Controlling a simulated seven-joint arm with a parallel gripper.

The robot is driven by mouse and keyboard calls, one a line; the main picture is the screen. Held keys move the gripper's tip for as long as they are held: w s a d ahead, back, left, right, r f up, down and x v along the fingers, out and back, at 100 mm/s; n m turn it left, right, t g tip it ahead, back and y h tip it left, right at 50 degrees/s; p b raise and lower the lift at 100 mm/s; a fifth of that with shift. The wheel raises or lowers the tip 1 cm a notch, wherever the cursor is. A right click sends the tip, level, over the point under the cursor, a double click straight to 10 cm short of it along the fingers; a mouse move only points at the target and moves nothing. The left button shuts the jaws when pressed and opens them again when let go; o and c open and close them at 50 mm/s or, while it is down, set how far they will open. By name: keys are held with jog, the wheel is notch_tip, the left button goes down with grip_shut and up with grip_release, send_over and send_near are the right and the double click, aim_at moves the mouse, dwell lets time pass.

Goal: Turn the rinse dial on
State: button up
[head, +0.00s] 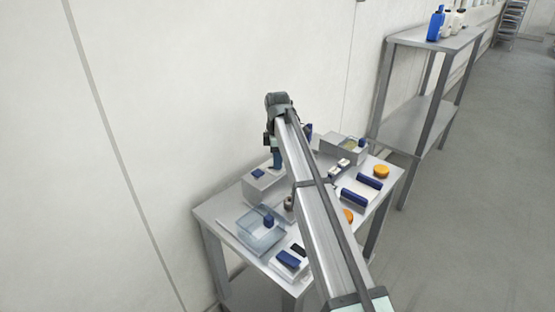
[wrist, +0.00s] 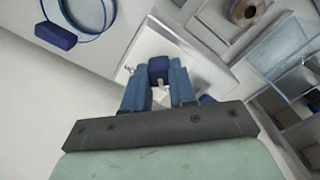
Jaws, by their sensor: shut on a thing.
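A small blue dial (wrist: 158,69) stands on a pale flat-topped housing in the wrist view. My gripper (wrist: 158,88) has its two blue fingers on either side of the dial, shut on it. Small pale marks lie beside the dial, too small to read. In the head view my gripper (head: 277,163) points down at the back of the steel table, over a light grey box (head: 262,187). A blue piece (head: 258,173) shows on that box. The gripped dial is hidden there by my gripper. I cannot tell how far the dial is turned.
A clear bin (head: 250,238) and a white tray with a blue block (head: 289,259) stand at the table's front. Blue rolls (head: 361,193) and an orange disc (head: 381,171) lie right. A blue hose (wrist: 95,32) loops near the dial. A steel shelf (head: 410,38) stands behind.

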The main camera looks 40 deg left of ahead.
jog(key=shift+m, duration=0.3)
grip_shut()
jog(key=m, duration=0.3)
jog(key=shift+m, duration=0.3)
jog(key=m, duration=0.4)
jog(key=shift+m, duration=0.3)
jog(key=m, duration=0.4)
jog(key=shift+m, duration=2.5)
jog(key=o, duration=0.9)
grip_release()
